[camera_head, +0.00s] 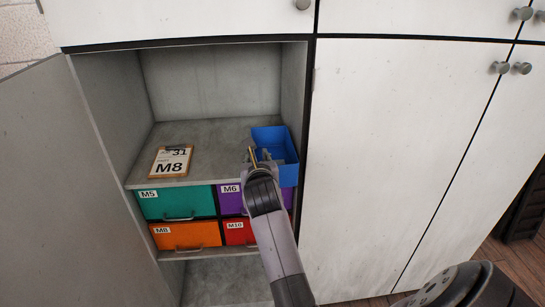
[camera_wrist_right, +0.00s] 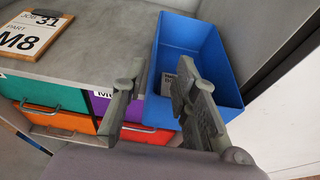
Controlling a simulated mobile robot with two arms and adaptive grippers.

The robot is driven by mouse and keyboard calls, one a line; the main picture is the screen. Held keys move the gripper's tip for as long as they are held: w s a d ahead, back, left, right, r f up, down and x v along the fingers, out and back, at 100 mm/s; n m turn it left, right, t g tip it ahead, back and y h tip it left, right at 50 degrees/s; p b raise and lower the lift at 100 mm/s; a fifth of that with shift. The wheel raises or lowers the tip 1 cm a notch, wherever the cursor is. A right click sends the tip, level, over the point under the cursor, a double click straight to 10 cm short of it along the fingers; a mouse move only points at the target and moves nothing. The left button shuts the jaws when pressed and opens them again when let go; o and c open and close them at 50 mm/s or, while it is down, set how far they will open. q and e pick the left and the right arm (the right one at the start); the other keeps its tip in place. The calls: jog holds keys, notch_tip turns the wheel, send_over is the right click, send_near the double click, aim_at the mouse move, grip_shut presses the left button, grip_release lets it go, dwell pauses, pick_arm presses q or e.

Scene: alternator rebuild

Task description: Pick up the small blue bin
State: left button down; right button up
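The small blue bin (camera_head: 288,172) stands at the right front of the cabinet's open shelf, close to the right side wall. My right gripper (camera_head: 258,156) is at the bin's left front. In the right wrist view its fingers (camera_wrist_right: 160,82) are apart with nothing held between them. The left finger is left of the bin, and the right finger overlaps the bin's interior in the picture. I cannot tell whether either finger touches the bin. My left gripper is not in view.
A clipboard marked M8 (camera_head: 171,162) lies on the shelf's left. Below are teal (camera_head: 177,204), purple (camera_head: 230,203), orange (camera_head: 187,236) and red (camera_head: 236,237) drawers. An open door (camera_head: 70,190) is left and a closed white door (camera_head: 385,150) right. The shelf's middle is clear.

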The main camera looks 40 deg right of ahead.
jog(key=x, duration=0.4)
jog(key=shift+w+d+f+p, duration=0.1)
jog(key=shift+w+d+p, duration=0.1)
jog(key=shift+p, duration=0.1)
jog(key=shift+a+p+x, duration=0.2)
jog(key=shift+p+x, duration=0.55)
jog(key=shift+x, duration=1.9)
jog(key=shift+w, duration=0.15)
grip_shut()
jog(key=shift+r, duration=0.2)
